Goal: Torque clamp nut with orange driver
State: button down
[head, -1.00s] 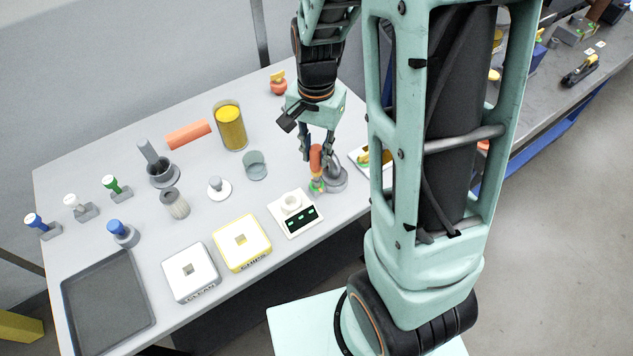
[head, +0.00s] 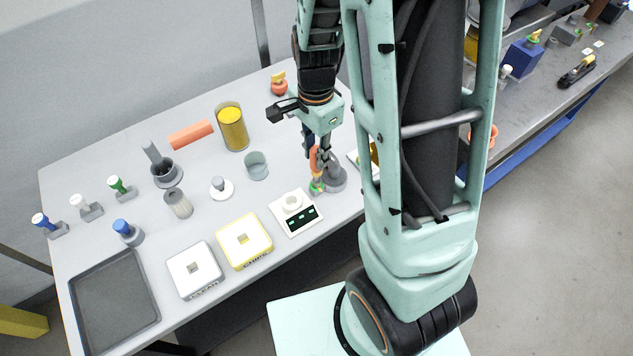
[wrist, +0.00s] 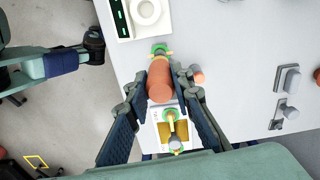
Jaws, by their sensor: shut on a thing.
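The orange driver (wrist: 159,82) is between the two dark fingers of my gripper (wrist: 161,76), which is shut on it. In the head view the orange driver (head: 313,160) stands roughly upright, partly hidden by the fingers of my gripper (head: 319,156). A green and yellow piece (head: 317,187) is at the driver's lower end, close to the table top; it also shows in the wrist view (wrist: 159,48). I cannot tell whether this is the clamp nut or whether the driver is seated on it. A grey round-based stand (head: 336,180) is right beside the driver.
A white scale (head: 296,214) is just left of the driver. A plate with yellow and green parts (wrist: 172,128) lies near the table edge, mostly hidden by my arm in the head view. A glass (head: 256,165) and a yellow-filled jar (head: 232,128) stand farther back.

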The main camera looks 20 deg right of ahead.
jog(key=shift+r+p, duration=2)
jog(key=shift+r, duration=0.45)
jog(key=shift+w, duration=0.1)
